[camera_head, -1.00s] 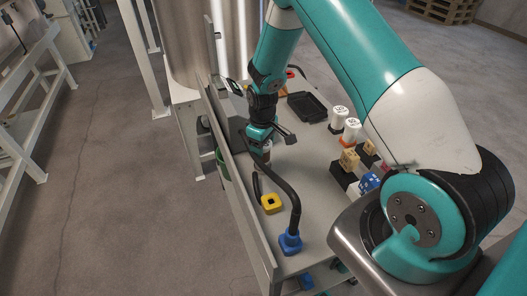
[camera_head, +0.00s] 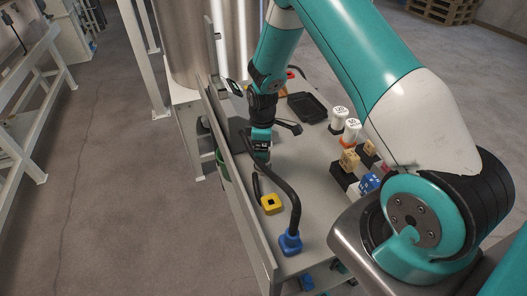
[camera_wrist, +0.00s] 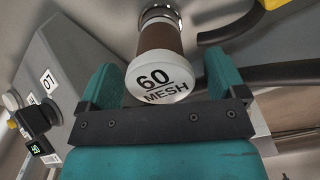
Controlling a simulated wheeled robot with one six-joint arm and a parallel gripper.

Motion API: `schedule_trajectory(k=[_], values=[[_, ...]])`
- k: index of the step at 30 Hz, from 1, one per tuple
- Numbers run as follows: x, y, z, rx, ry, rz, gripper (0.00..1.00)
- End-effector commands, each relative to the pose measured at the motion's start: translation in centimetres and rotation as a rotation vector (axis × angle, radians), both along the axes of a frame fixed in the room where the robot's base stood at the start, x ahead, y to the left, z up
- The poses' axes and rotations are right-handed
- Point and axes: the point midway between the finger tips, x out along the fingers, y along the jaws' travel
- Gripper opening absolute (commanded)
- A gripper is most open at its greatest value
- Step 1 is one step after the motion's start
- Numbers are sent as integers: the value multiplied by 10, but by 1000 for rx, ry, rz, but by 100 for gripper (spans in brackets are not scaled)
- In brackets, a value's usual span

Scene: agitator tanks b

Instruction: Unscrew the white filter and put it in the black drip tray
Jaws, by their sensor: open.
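A filter with a brown body and a white end cap marked "60 MESH" (camera_wrist: 158,78) sits on a metal fitting in the wrist view. My gripper (camera_wrist: 163,85) is open, with one teal finger on each side of the white cap; a gap shows on both sides. In the head view my gripper (camera_head: 262,146) is low over the grey bench and mostly hides this filter. The black drip tray (camera_head: 307,107) lies flat and looks empty, farther back on the bench.
Two white cylinders (camera_head: 339,117) (camera_head: 351,131), one with an orange base, stand right of my gripper. Tan blocks (camera_head: 349,160) and a blue block (camera_head: 369,182) are nearer. A black hose with a blue end (camera_head: 290,241) and a yellow square piece (camera_head: 271,204) lie in front.

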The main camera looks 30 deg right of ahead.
Motion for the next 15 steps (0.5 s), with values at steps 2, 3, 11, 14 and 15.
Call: schedule_trajectory(k=[2,3,11,14,15], values=[[0,0,8,-1,-1,0,90],[0,0,13,-1,-1,0,90],[0,0,23,0,1,0,90],[0,0,23,1,1,-1,90],[0,0,23,0,0,-6,90]])
